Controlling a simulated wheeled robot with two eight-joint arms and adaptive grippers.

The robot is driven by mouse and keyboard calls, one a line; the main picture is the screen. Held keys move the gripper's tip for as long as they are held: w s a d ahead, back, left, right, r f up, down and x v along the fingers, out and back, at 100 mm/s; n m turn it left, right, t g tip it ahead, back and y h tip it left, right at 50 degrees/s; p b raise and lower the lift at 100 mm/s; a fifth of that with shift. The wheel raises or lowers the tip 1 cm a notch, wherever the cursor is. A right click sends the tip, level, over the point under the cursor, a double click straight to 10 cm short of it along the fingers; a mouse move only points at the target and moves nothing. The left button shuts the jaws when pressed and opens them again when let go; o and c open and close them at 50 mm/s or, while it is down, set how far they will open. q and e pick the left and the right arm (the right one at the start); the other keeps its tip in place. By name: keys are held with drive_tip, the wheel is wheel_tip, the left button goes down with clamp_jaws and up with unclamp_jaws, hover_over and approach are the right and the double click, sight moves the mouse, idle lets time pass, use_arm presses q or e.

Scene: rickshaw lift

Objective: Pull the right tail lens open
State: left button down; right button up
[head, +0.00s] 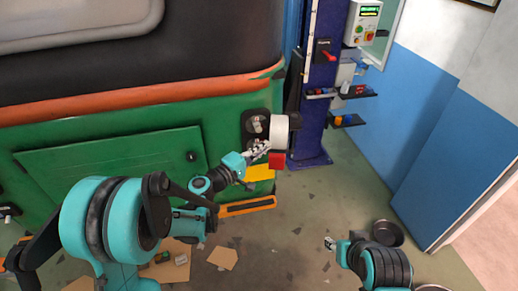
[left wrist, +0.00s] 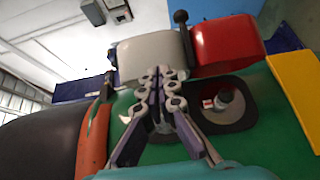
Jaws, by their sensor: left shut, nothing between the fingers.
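The tail lens has a white part (head: 281,132) and a red part (head: 276,161). It stands out at the right side of a black lamp housing (head: 251,119), whose bulb sockets are exposed. In the left wrist view the white part (left wrist: 146,52) and red part (left wrist: 226,42) sit beyond the housing (left wrist: 238,117), with a dark knob between them. My left gripper (head: 264,147) is shut and empty in front of the housing, close to the lens. Its fingertips (left wrist: 165,78) overlap the white part in the wrist view; contact cannot be told. My right gripper (head: 329,243) is low over the floor, too small to read.
The green rickshaw body (head: 110,160) fills the left, with a yellow plate (head: 260,173) below the lamp. A blue lift column (head: 318,110) stands just right of the lens.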

sight(284, 145)
use_arm(q)
drive_tip(key=d+b, duration=0.1)
drive_tip(key=d, duration=0.1)
drive_tip(key=shift+s+d, duration=0.15)
drive_tip(key=shift+d, duration=0.2)
drive_tip(key=shift+w+d+b, duration=0.15)
drive_tip(key=shift+d+b, duration=0.2)
drive_tip(key=shift+d, duration=0.3)
drive_tip(key=shift+w+d+b, duration=0.15)
drive_tip(key=shift+d+b, duration=0.2)
drive_tip(key=shift+d, duration=0.3)
drive_tip(key=shift+a, duration=0.1)
